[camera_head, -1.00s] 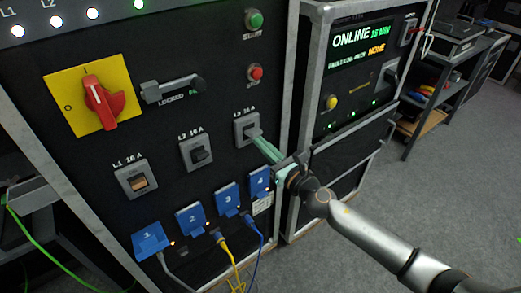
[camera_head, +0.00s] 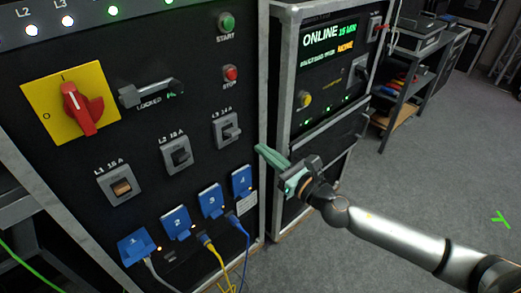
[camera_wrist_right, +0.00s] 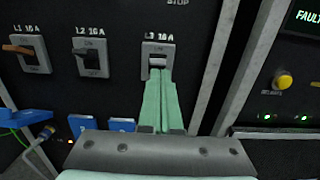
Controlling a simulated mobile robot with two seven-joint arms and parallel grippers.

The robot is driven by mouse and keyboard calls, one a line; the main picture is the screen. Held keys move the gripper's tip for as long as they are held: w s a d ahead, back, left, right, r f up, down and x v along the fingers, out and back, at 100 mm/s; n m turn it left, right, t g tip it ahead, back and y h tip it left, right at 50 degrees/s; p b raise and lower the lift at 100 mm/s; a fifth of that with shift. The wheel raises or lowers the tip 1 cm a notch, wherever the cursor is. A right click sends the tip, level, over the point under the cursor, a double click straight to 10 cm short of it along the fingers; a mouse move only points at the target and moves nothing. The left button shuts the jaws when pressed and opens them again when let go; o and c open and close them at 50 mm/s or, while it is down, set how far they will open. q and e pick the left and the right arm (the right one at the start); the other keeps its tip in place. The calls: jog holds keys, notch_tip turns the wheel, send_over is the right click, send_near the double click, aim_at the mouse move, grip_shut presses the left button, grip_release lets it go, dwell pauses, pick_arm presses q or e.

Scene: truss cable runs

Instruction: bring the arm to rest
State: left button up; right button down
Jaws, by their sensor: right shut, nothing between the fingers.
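My right gripper (camera_head: 262,150) is shut and empty, its green fingers together. It is in front of the power panel (camera_head: 150,55), to the right of and below the L3 16 A breaker (camera_head: 227,130), with a gap between fingertips and breaker in the head view. In the right wrist view the green fingers (camera_wrist_right: 160,100) point at the L3 breaker (camera_wrist_right: 158,57) and overlap its lower part. The L1 breaker (camera_head: 120,187) has an amber switch. The L2 breaker (camera_head: 176,154) has a dark one. My left gripper is not in view.
Several blue numbered sockets (camera_head: 138,247) sit low on the panel with grey, yellow and blue cables. A red rotary switch (camera_head: 80,107) is on a yellow plate. A second rack (camera_head: 318,100) reading ONLINE stands to the right. Grey floor (camera_head: 420,170) is open at the right.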

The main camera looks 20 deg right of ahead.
dwell(0.4)
jog(key=s+a+f+n+g+h+p, duration=0.2)
jog(key=s+f+n, duration=0.9)
jog(key=n, duration=0.6)
jog(key=s+a+f+n+g+h+p, duration=0.1)
jog(key=s+f+n+g+p, duration=0.3)
jog(key=s+f+n, duration=0.7)
jog(key=s+n+g+h, duration=0.1)
jog(key=s+n+g, duration=0.1)
jog(key=n, duration=0.4)
jog(key=shift+a, duration=0.4)
